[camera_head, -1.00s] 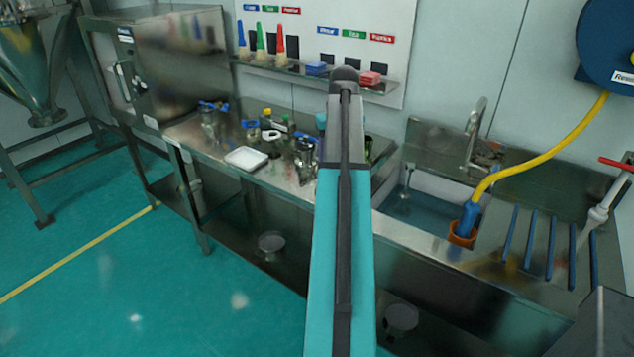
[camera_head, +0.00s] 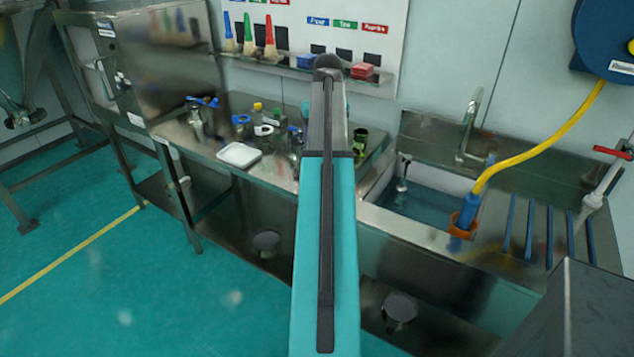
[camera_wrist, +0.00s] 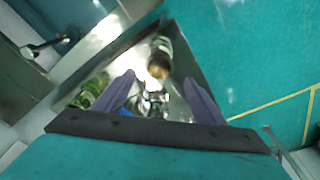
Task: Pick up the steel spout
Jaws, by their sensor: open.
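Small steel pieces stand on the steel bench (camera_head: 278,172); I cannot tell for sure which is the spout. One steel piece with blue handles (camera_head: 196,122) stands at the bench's left end. Another shiny piece (camera_head: 296,144) is partly hidden by my arm. In the wrist view my gripper (camera_wrist: 159,76) has its two purple fingers spread, with nothing held between them. A cylindrical metallic piece with a brownish end (camera_wrist: 160,62) shows beyond the fingertips. A shiny blurred piece (camera_wrist: 153,102) shows between the fingers. My arm hides the gripper in the head view.
A wall shelf (camera_head: 300,70) holds brushes and scoops. The sink (camera_head: 425,205) with a yellow hose (camera_head: 535,145) lies right. Teal floor in front is clear.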

